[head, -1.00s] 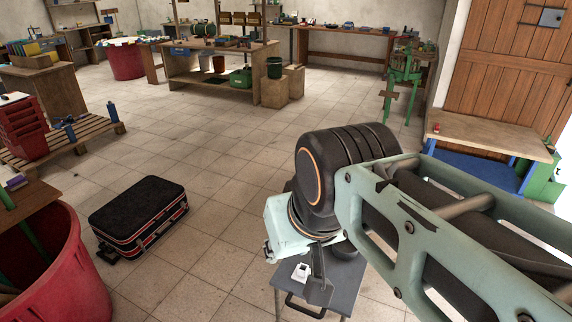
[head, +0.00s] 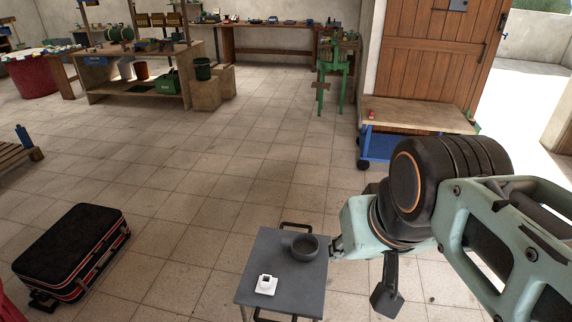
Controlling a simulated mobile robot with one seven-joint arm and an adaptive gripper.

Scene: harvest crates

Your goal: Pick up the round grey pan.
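The round grey pan (head: 304,249) sits on a small grey table (head: 262,255) in the lower middle of the head view, near the table's right edge. It looks like a shallow dark bowl, upright and open at the top.
A small white square item (head: 266,285) lies on the same table, front left of the pan. A black suitcase (head: 72,250) lies on the floor at left. A wooden-topped blue bench (head: 420,115) stands behind my arm. Tiled floor between is clear.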

